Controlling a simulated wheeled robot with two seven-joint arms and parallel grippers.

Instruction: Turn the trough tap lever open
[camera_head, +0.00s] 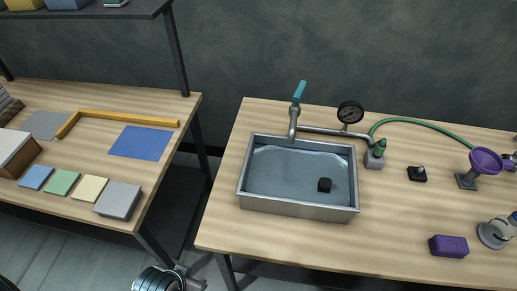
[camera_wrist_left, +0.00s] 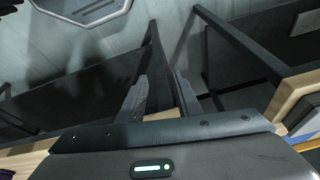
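The trough tap (camera_head: 293,124) rises at the back edge of the metal trough (camera_head: 246,192). Its teal lever (camera_head: 299,91) sits on top and points up, leaning slightly right. The trough holds what looks like water and a small dark block (camera_head: 324,185). In the left wrist view, my left gripper (camera_wrist_left: 160,92) has its two dark fingers apart with nothing between them. It is away from the tap, over the gap by the table legs; the tap is not in that view. My right gripper is not seen.
A pipe with a gauge (camera_head: 350,112) runs right from the tap to a green hose (camera_head: 425,124). A purple funnel (camera_head: 486,161) and purple block (camera_head: 448,246) are at right. The left table (camera_head: 82,209) holds tiles; a dark shelf (camera_head: 85,12) hangs above.

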